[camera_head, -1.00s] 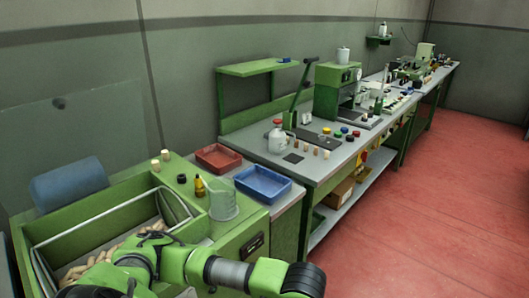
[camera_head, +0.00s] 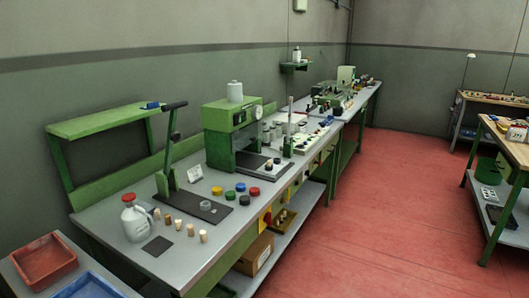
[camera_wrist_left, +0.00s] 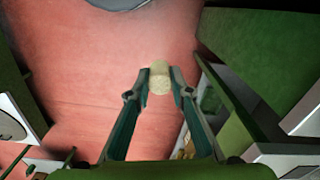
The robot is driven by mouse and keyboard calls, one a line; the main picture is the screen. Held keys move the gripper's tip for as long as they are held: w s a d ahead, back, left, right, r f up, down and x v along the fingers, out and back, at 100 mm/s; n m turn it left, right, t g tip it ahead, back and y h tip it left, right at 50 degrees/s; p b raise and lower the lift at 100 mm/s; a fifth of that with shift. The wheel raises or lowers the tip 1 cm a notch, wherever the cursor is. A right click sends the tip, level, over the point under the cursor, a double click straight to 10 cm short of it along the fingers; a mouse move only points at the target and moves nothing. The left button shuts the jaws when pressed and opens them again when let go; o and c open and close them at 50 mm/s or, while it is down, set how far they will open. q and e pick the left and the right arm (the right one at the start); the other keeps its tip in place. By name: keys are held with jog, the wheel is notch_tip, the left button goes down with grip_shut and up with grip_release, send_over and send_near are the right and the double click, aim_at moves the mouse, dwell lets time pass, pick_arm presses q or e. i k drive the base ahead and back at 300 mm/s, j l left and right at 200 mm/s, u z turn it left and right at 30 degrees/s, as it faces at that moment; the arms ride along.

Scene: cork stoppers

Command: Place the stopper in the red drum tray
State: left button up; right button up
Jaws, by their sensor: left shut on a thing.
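My left gripper (camera_wrist_left: 160,82) shows in the left wrist view, its two dark green fingers shut on a pale cork stopper (camera_wrist_left: 159,84). The stopper is held at the fingertips, with the red floor behind it. A red tray (camera_head: 44,262) is at the lower left of the head view, on a grey surface; the part of it in view looks empty. Neither gripper shows in the head view, so the distance from the held stopper to the tray cannot be told. My right gripper is not in view.
A blue tray (camera_head: 88,288) is cut off beside the red one. A grey workbench (camera_head: 130,258) carries a white bottle (camera_head: 137,222), several standing corks (camera_head: 180,226), coloured caps and a green press (camera_head: 232,134). Open red floor (camera_head: 380,220) lies to the right, with another bench (camera_head: 510,150) beyond.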

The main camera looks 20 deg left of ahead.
aim_at(54, 273)
jog(key=i+l+u, duration=0.15)
jog(key=i+u, duration=0.3)
jog(key=i+l+u, duration=0.15)
jog(key=l+u, duration=0.15)
jog(key=u, duration=0.15)
jog(key=i+l+u, duration=0.25)
jog(key=u, duration=0.2)
jog(key=i+l+u, duration=0.15)
jog(key=l+u, duration=0.3)
jog(key=l, duration=0.1)
